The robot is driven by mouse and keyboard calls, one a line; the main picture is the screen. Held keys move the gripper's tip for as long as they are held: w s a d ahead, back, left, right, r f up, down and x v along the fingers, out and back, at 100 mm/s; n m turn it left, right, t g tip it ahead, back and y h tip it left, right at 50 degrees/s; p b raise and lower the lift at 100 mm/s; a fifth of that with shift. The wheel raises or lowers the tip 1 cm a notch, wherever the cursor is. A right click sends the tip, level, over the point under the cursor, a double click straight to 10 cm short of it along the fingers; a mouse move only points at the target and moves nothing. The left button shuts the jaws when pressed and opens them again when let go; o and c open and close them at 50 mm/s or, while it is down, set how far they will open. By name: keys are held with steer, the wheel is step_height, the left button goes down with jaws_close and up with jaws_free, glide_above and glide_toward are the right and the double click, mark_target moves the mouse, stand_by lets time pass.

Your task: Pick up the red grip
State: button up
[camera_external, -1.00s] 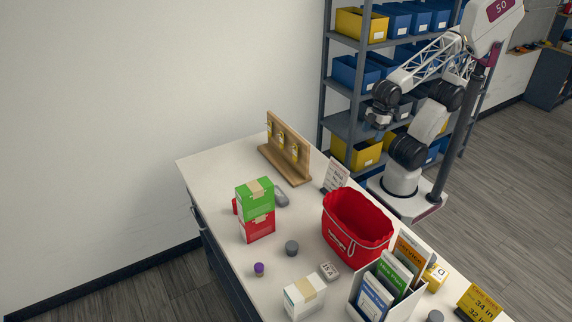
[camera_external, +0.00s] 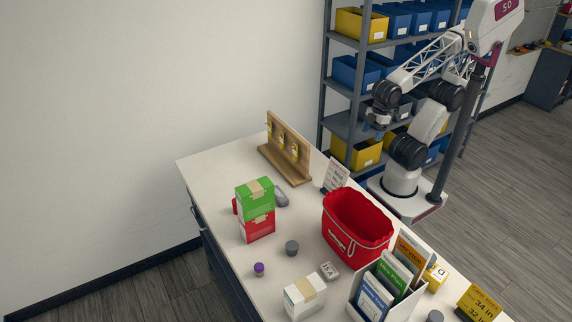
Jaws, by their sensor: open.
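A small red piece (camera_external: 235,206) shows at the left edge of the green box (camera_external: 254,203). Most of it is hidden by the boxes, so I cannot tell for sure that it is the red grip. A red box (camera_external: 257,230) stands directly below the green one in the picture. A grey, grip-like piece (camera_external: 281,198) lies just right of the green box. My gripper (camera_external: 374,119) is open, with nothing seen in it. It is raised in front of the shelf, beyond the table's right side and far from the red piece.
On the white table (camera_external: 205,165) stand a wooden rack (camera_external: 288,150), a red bucket (camera_external: 352,225), a small sign (camera_external: 336,174), a white box (camera_external: 304,295) and a booklet holder (camera_external: 362,294). A grey knob (camera_external: 291,248) and a purple knob (camera_external: 259,269) lie in front. The far left corner is clear.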

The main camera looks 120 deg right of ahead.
stand_by(0.3)
steer(key=shift+c, duration=0.7)
steer(key=shift+w, duration=0.1)
steer(key=w+d+m+g+y, duration=0.1)
steer(key=w+m+y, duration=0.3)
steer(key=w, duration=1.1)
steer(key=w+d+m+g+y, duration=0.1)
steer(key=w+m+g+y, duration=0.35)
steer(key=w, duration=1.15)
steer(key=w+d+f+m+t+y, duration=0.1)
steer(key=w+d+f+m, duration=0.2)
steer(key=w, duration=0.6)
steer(key=w+d+f+m+t+y, duration=0.2)
steer(key=w+d+f+m, duration=0.2)
steer(key=w, duration=0.6)
steer(key=w+d+f+m+t+y, duration=0.2)
steer(key=w+d+f+m, duration=0.2)
steer(key=w, duration=0.5)
steer(key=shift+w+d+f+m+t, duration=0.15)
steer(key=shift+d+f, duration=0.45)
steer(key=shift+f, duration=0.35)
steer(key=shift+w+d+f+m+t, duration=0.1)
steer(key=shift+d+f, duration=0.5)
steer(key=shift+f, duration=0.3)
